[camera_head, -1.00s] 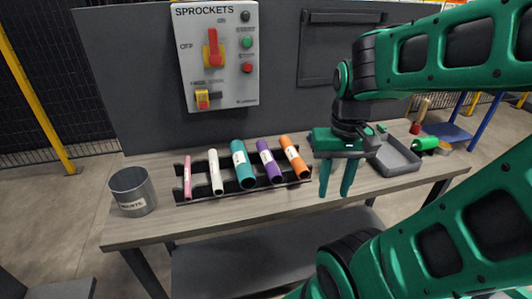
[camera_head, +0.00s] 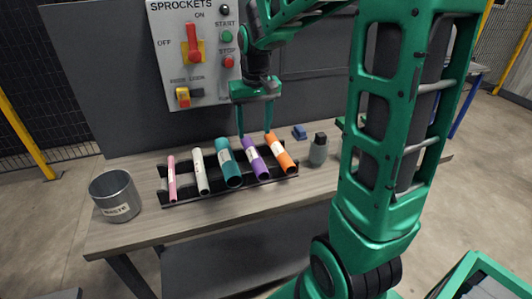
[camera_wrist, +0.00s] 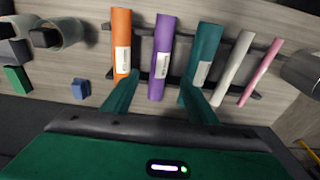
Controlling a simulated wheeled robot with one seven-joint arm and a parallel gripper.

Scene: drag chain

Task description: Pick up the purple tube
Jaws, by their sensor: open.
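The purple tube (camera_head: 255,159) lies in a black rack (camera_head: 205,190) on the workbench, tilted, between the teal tube (camera_head: 228,163) and the orange tube (camera_head: 280,153). It has a white label. My gripper (camera_head: 254,133) is open above the far end of the purple tube. In the wrist view the purple tube (camera_wrist: 160,58) lies between and beyond the two fingers of my gripper (camera_wrist: 160,88). One finger points at the orange tube's edge and the other at the teal tube (camera_wrist: 205,55). Nothing is held.
A white tube (camera_head: 200,172) and a pink tube (camera_head: 172,178) lie left in the rack. A grey waste bin (camera_head: 115,198) stands at the left. A grey bottle-like object (camera_head: 318,150) and a small blue block (camera_head: 299,132) are at the right. The control panel (camera_head: 195,50) stands behind.

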